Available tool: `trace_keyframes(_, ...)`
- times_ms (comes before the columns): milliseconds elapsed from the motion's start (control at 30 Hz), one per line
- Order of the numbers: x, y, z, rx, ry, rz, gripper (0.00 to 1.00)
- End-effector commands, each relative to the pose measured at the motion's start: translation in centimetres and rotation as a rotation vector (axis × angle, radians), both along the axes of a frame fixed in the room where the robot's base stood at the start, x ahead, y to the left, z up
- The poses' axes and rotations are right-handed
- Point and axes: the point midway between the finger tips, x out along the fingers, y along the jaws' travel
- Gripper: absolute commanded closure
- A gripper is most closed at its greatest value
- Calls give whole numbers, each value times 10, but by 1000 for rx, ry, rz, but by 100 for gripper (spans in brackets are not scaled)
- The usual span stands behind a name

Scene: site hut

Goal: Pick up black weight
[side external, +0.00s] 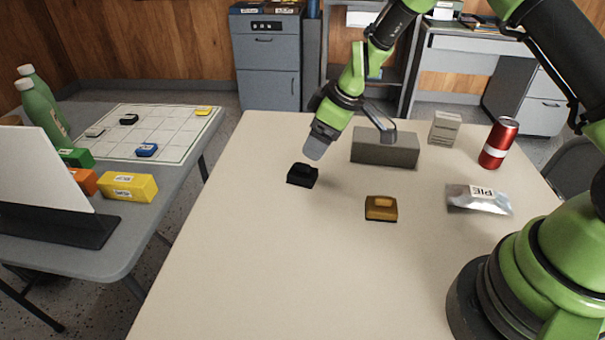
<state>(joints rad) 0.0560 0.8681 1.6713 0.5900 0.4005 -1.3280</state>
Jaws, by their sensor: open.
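The black weight (302,175) is a small dark block with a raised top. It sits on the left part of the beige table in the side external view. My gripper (315,150) points down just above and slightly to the right of the weight. It is open, and the gap between its fingers is hard to make out from this side. The weight appears apart from the fingers, with nothing held.
A yellow-brown weight (381,208) lies nearby to the right. A grey box (385,148) stands behind my gripper. A small carton (444,128), a red can (498,143) and a silver PIE packet (478,199) stand further right. The table's (250,270) front left is clear.

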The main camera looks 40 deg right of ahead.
Motion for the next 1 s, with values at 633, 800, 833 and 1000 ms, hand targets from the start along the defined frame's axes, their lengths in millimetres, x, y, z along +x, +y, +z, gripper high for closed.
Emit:
trace_keyframes(633,25,19,-74,0,4,1,21)
trace_keyframes(800,30,22,-85,0,2,2,21)
trace_keyframes(833,30,22,-86,0,1,1,21)
trace_keyframes(1000,30,22,-86,0,1,0,21)
